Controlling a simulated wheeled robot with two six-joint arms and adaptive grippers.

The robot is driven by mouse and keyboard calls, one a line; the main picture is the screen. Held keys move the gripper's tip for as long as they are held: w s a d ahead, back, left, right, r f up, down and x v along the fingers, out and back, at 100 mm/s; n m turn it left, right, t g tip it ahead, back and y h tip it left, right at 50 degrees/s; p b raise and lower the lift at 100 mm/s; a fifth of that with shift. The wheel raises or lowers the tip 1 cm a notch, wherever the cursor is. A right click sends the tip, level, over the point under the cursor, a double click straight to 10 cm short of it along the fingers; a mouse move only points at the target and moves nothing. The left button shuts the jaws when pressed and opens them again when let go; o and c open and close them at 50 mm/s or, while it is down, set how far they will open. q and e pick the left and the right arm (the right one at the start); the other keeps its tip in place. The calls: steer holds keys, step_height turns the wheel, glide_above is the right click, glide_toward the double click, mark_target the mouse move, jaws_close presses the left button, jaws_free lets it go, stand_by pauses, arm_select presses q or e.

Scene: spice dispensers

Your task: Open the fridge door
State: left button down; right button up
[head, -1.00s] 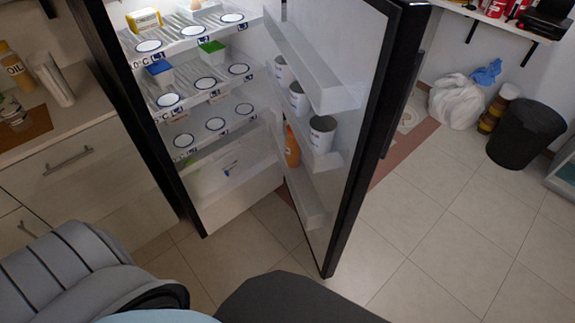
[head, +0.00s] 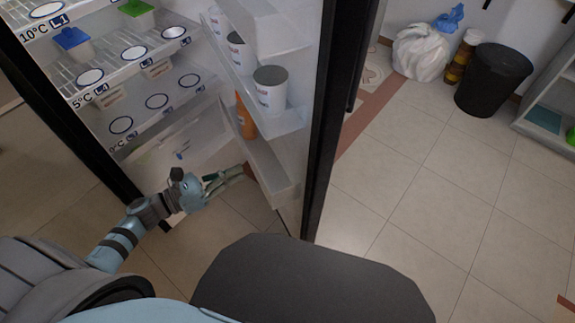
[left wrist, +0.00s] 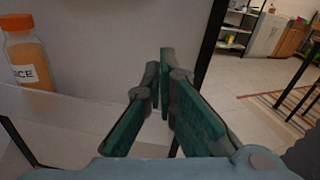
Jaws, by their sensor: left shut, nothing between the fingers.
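The fridge door (head: 318,150) stands ajar, swung out to the right of the open fridge. Its inner side faces left and carries clear shelves with several white tubs and an orange juice bottle (head: 245,118). My left gripper (head: 238,172) is low in the opening, by the inner side of the door near its bottom shelf (head: 262,180). In the left wrist view the left gripper (left wrist: 160,75) is shut and empty, pointing at the door's inner face near its free edge. The juice bottle (left wrist: 28,55) is at the left there. I cannot tell whether the fingers touch the door. My right gripper is out of view.
Inside the fridge, shelves (head: 135,55) hold boxes with blue and green lids. A black bin (head: 492,80), a white bag (head: 421,52) and jars (head: 462,58) stand by the back wall. The tiled floor right of the door (head: 440,190) is clear.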

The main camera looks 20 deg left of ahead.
mark_target(299, 149)
arm_select(q)
steer(key=w+d+m, duration=0.1)
steer(key=w+d, duration=0.2)
steer(key=w+d+r+h, duration=0.1)
steer(key=w+d, duration=0.2)
steer(key=d, duration=0.1)
steer(key=w+d+m+p, duration=0.1)
steer(key=w+d, duration=0.2)
steer(key=d, duration=0.1)
steer(key=shift+d+r+m+g, duration=0.15)
steer(key=shift+m+g, duration=0.15)
steer(key=shift+g, duration=0.1)
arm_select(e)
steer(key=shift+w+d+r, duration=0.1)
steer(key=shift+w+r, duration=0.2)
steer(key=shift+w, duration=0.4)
